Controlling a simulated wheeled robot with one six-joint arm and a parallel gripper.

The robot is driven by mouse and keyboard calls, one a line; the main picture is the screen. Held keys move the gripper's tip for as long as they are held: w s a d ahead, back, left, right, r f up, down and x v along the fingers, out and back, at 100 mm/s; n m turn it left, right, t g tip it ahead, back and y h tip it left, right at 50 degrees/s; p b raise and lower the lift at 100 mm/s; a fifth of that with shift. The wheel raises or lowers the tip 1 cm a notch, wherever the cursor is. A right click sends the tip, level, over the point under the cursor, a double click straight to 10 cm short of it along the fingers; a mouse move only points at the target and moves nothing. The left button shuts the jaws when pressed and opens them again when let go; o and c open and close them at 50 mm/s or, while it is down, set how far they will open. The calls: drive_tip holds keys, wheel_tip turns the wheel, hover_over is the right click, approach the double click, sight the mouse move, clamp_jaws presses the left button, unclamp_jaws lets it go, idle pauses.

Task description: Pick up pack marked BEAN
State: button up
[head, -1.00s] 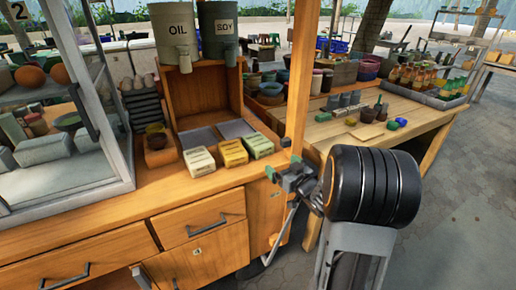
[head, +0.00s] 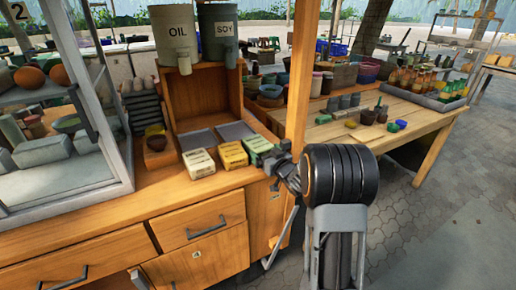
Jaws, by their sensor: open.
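Three small packs lie in a row on the wooden counter (head: 110,205): a cream one (head: 199,164), a yellow one (head: 233,155) and a green-and-cream one (head: 256,146). Their printed labels are too small to read, so I cannot tell which is marked BEAN. My gripper (head: 273,159) is open and empty at the counter's right end, just right of the green pack. It overlaps that pack's right edge in the picture; I cannot tell whether they touch.
Two dispensers marked OIL (head: 178,36) and SOY (head: 219,30) stand on a wooden box behind the packs. A wooden post (head: 300,90) rises close behind my gripper. A glass case (head: 85,110) stands at left. A second table (head: 420,120) with bottles and bowls is at right.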

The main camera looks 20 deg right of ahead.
drive_tip(key=shift+c, duration=0.4)
drive_tip(key=c, duration=0.6)
drive_tip(key=shift+c, duration=0.2)
drive_tip(key=shift+r, duration=0.15)
